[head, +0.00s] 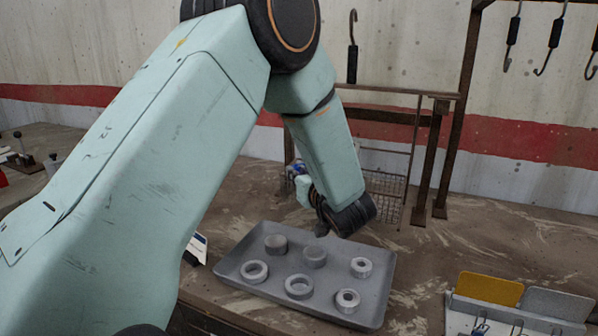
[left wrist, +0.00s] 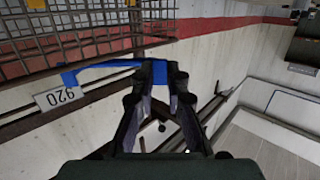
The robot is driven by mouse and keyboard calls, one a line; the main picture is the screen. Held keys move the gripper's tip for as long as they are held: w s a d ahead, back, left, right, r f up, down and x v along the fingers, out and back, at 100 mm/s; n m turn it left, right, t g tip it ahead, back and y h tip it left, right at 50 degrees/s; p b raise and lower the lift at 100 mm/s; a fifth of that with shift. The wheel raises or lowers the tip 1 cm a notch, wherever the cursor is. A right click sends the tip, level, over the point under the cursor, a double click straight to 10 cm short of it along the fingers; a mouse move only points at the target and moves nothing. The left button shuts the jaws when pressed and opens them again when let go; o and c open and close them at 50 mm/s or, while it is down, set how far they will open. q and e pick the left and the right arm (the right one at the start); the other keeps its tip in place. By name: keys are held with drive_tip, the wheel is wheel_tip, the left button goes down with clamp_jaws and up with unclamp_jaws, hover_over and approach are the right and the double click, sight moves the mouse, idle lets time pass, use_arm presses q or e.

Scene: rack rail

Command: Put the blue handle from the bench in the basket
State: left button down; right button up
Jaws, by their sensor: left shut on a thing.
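The blue handle (left wrist: 110,66) is between the fingertips of my left gripper (left wrist: 160,85) in the left wrist view. The fingers are closed on its thicker end, and its thin bar runs to the left. In the head view a bit of blue handle (head: 298,168) shows beside my left wrist, whose arm hides most of the gripper. The wire basket (head: 390,187) hangs on the brown rack behind my arm, partly hidden. Its mesh (left wrist: 80,35) also shows at the upper left of the left wrist view, close to the handle. My right gripper is not in view.
A grey tray (head: 232,268) with several grey rings lies on the bench in front of the rack. Dark hooks (head: 352,50) hang above. A yellow and grey panel holder (head: 490,290) stands at right. A plate marked 920 (left wrist: 60,95) is near the basket.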

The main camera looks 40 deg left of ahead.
use_arm(q)
drive_tip(key=shift+w+a+f, duration=0.15)
drive_tip(key=shift+w+f, duration=0.05)
drive_tip(key=shift+f, duration=0.1)
drive_tip(key=c, duration=1.7)
unclamp_jaws()
drive_tip(key=o, duration=0.3)
drive_tip(key=shift+s+r, duration=0.2)
drive_tip(key=shift+o, duration=0.2)
drive_tip(key=shift+w+f, duration=0.1)
drive_tip(key=shift+w, duration=0.1)
